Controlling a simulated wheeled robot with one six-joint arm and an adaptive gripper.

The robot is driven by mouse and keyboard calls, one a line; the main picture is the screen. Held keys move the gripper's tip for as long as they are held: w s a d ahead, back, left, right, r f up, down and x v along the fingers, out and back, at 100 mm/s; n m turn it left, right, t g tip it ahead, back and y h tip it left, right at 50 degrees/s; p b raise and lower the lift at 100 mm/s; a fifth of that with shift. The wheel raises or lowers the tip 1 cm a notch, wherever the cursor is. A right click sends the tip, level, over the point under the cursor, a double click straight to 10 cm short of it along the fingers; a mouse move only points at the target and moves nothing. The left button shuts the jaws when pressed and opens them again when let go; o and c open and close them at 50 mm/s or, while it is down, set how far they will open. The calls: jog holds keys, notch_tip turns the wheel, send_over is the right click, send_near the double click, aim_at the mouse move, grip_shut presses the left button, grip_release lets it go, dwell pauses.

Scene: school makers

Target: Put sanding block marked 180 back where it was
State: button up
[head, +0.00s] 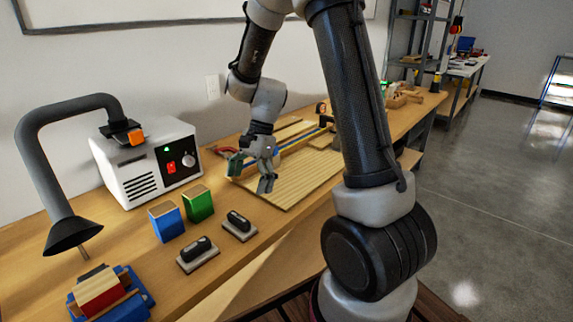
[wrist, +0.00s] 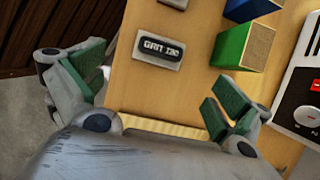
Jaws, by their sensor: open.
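Two grey sanding blocks with black tops lie on the workbench (head: 150,283). The farther sanding block (head: 239,227) also shows in the wrist view (wrist: 157,49); its label reads "GRIT" and a blurred number, perhaps 120. The nearer sanding block (head: 198,255) is mostly cut off at the top of the wrist view (wrist: 174,3). I cannot read a 180 on either. My gripper (head: 254,172) is open and empty, above the bench near the wooden board. In the wrist view its fingers (wrist: 156,95) are spread wide, apart from the blocks.
A blue block (head: 167,222) and a green block (head: 198,204) stand behind the sanding blocks. A white power box (head: 150,163), a black extraction arm (head: 52,165) and a red-and-blue fixture (head: 108,293) are at left. A slatted wooden board (head: 295,180) lies under my gripper.

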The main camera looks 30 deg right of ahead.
jog(key=s+d+r+n+t+h, duration=0.2)
jog(key=s+d+r+n+t, duration=0.1)
jog(key=s+d+r+n, duration=0.2)
jog(key=s+d+r+n+t+h, duration=0.2)
jog(key=s+d+r+n, duration=0.3)
jog(key=s+r+n, duration=0.4)
jog(key=s+r, duration=0.4)
jog(key=s, duration=0.2)
jog(key=shift+s+d+r+t, duration=0.15)
jog(key=shift+d+t, duration=0.05)
jog(key=shift+t, duration=0.2)
dwell(1.0)
